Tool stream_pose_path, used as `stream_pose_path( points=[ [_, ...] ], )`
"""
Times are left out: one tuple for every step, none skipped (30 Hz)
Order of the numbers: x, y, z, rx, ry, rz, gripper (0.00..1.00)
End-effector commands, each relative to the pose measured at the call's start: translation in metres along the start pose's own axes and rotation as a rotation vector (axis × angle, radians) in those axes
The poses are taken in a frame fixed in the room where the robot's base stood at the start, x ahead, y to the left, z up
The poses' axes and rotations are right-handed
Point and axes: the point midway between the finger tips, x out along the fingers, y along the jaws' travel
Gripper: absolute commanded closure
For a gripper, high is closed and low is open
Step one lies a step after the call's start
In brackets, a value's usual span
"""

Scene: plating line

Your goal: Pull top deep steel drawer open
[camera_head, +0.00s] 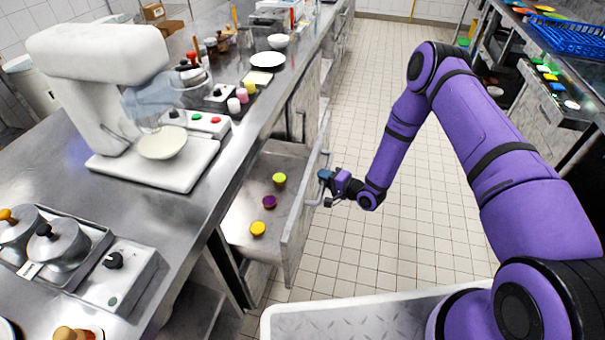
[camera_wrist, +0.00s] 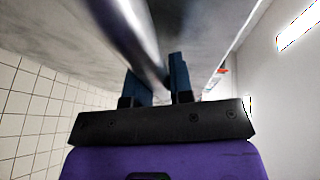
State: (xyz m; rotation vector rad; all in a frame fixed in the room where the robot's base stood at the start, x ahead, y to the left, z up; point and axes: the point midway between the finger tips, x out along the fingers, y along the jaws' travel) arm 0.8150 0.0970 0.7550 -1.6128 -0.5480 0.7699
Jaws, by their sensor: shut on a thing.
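The deep steel drawer (camera_head: 292,235) stands pulled out from under the counter in the head view, with its inside showing. Several small round yellow and purple things, such as a yellow one (camera_head: 258,228), lie on its floor. My gripper (camera_head: 324,177) is at the bar handle (camera_head: 313,202) on the drawer's front, shut on it. In the wrist view the handle bar (camera_wrist: 135,35) runs between the two dark fingers (camera_wrist: 160,85), with the steel front close behind. The fingertips are partly hidden by the bar.
A steel counter (camera_head: 190,235) with a white stand mixer (camera_head: 100,70) stands left of the drawer. The tiled floor aisle (camera_head: 400,240) is open to the right.

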Motion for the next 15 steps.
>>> stream_pose_path(
  points=[
    [-0.015,0.004,-0.007,0.004,0.005,0.002,1.00],
    [-0.023,0.005,-0.010,0.003,0.005,0.002,1.00],
    [-0.033,0.007,-0.014,0.003,0.005,0.002,1.00],
    [-0.040,0.009,-0.018,0.003,0.006,0.002,1.00],
    [-0.048,0.011,-0.020,0.003,0.004,0.002,1.00],
    [-0.057,0.013,-0.024,0.003,0.005,0.002,1.00],
    [-0.064,0.014,-0.028,0.003,0.005,0.002,1.00],
    [-0.071,0.016,-0.030,0.002,0.004,0.002,1.00],
    [-0.080,0.018,-0.034,0.002,0.005,0.002,1.00],
    [-0.086,0.019,-0.036,0.002,0.004,0.002,1.00],
    [-0.093,0.020,-0.039,0.002,0.004,0.002,1.00],
    [-0.100,0.022,-0.042,0.001,0.003,0.002,1.00],
    [-0.106,0.023,-0.044,0.001,0.004,0.002,1.00],
    [-0.111,0.024,-0.046,0.001,0.003,0.002,1.00],
    [-0.117,0.025,-0.049,0.001,0.003,0.001,1.00]
  ],
)
